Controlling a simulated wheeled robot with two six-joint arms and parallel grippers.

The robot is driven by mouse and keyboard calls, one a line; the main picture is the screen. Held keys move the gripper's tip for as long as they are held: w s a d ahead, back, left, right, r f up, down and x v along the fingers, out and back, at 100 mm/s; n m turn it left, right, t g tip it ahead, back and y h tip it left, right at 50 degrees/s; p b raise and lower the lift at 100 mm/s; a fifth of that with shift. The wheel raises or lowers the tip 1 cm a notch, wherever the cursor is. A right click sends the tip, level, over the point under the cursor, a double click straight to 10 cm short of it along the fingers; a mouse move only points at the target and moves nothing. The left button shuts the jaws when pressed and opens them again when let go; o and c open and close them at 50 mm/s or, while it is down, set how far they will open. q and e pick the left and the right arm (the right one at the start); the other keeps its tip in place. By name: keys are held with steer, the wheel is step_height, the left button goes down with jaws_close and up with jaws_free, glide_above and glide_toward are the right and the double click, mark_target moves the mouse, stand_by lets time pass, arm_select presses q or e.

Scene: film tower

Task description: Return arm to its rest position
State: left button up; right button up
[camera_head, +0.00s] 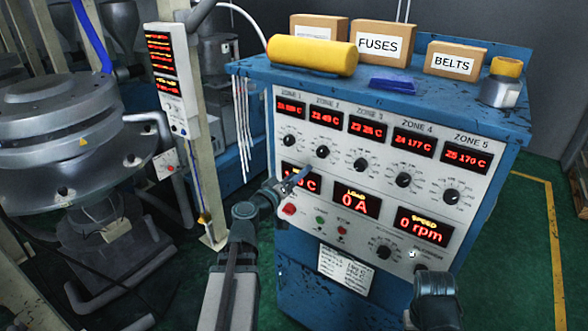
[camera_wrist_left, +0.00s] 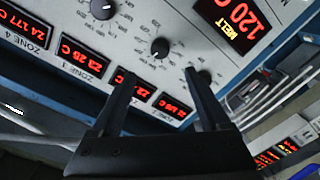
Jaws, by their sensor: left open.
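My left arm comes up from the bottom of the head view. Its left gripper (camera_head: 298,178) is in front of the left part of the control panel (camera_head: 338,186), below the Zone 1 and Zone 2 knobs. In the left wrist view the left gripper (camera_wrist_left: 162,88) is open, with two dark fingers spread and nothing held. A black knob (camera_wrist_left: 160,48) shows beyond the gap between the fingers. The gripper partly covers the melt display (camera_head: 312,182) in the head view. A dark part of my right arm shows at the lower right; its gripper is not visible.
Grey machinery (camera_head: 70,150) and a post (camera_head: 200,130) are at left. Green floor is clear at right.

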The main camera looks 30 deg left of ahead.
arm_select(q)
steer(key=shift+s, duration=0.4)
